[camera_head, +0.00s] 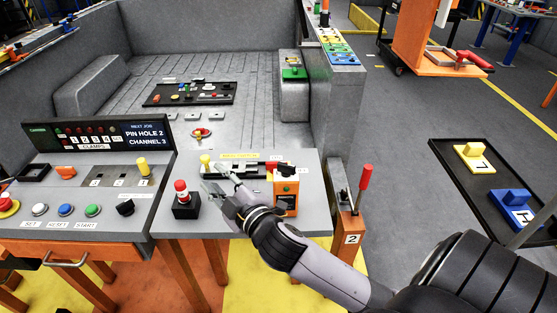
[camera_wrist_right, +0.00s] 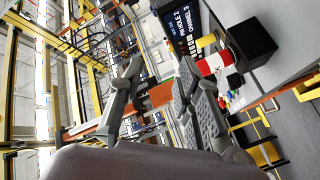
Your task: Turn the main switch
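Several controls could be the main switch, and no readable label settles which. A red-and-white knob on a black box (camera_head: 186,205) stands at the left front of the grey console; the black box also shows in the right wrist view (camera_wrist_right: 252,43). A black rotary knob (camera_head: 126,207) sits on the left panel. An orange box with a black top (camera_head: 286,196) stands on the console's right side. My right gripper (camera_head: 213,180) is above the console, between the black box and the orange box. Its fingers (camera_wrist_right: 162,72) are apart and empty. My left gripper is not visible.
A sign panel (camera_head: 98,135) reads "PIN HOLE 2, CHANNEL 3". Set, reset and start buttons (camera_head: 66,210) line the left panel. A red-handled lever (camera_head: 365,178) stands right of the console. A black tray (camera_head: 465,185) with yellow and blue blocks is farther right, with open floor between.

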